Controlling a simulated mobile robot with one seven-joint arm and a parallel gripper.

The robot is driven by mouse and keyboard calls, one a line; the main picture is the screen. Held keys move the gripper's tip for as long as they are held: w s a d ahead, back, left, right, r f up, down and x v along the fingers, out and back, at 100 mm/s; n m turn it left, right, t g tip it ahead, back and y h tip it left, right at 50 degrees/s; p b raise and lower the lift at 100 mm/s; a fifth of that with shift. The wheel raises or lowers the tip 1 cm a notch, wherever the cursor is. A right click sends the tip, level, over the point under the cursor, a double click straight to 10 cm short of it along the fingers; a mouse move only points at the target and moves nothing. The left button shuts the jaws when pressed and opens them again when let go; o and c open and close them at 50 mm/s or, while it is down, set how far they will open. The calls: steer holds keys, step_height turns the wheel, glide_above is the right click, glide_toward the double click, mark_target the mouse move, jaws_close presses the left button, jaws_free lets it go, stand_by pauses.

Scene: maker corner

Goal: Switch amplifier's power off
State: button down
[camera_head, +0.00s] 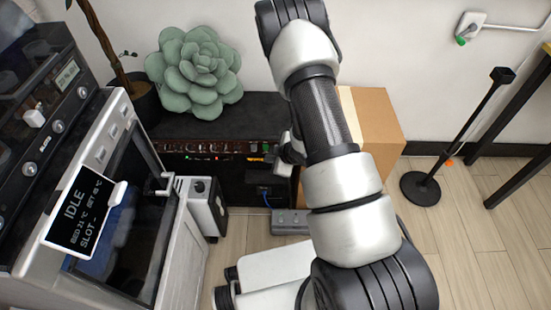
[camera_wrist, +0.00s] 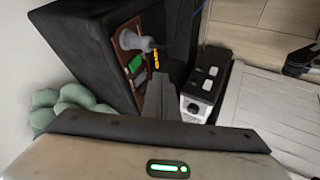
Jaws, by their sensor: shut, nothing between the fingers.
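The amplifier is a black cabinet (camera_head: 237,110) against the wall, with a brown control panel (camera_head: 205,148) bearing knobs and small lights. A green-lit switch (camera_wrist: 135,64) shows on its panel in the wrist view, near an orange light (camera_wrist: 156,58) and a grey plug-like piece (camera_wrist: 135,40). My gripper (camera_head: 284,150) is at the right part of the panel, partly hidden by my arm. In the wrist view its shut, empty fingers (camera_wrist: 158,80) reach to the panel beside the green switch. I cannot tell whether they touch it.
A pale green succulent (camera_head: 195,70) sits atop the amplifier. A machine with an "IDLE" screen (camera_head: 82,215) stands at left, beside a small black-and-white box (camera_head: 207,208). A grey strip (camera_head: 290,222) lies on the floor. A cardboard box (camera_head: 379,125) stands right; floor beyond is partly clear.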

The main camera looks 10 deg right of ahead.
mark_target(266, 148)
steer(key=w, duration=0.1)
steer(key=w+f, duration=0.1)
steer(key=w, duration=0.1)
steer(key=w+b, duration=0.1)
steer(key=w, duration=0.1)
steer(key=shift+w+d+f, duration=0.2)
steer(key=shift+f, duration=0.05)
steer(key=shift+w+r+g+p, duration=0.1)
steer(key=shift+w+g+p, duration=0.25)
steer(key=shift+p, duration=0.8)
steer(key=shift+r, duration=0.1)
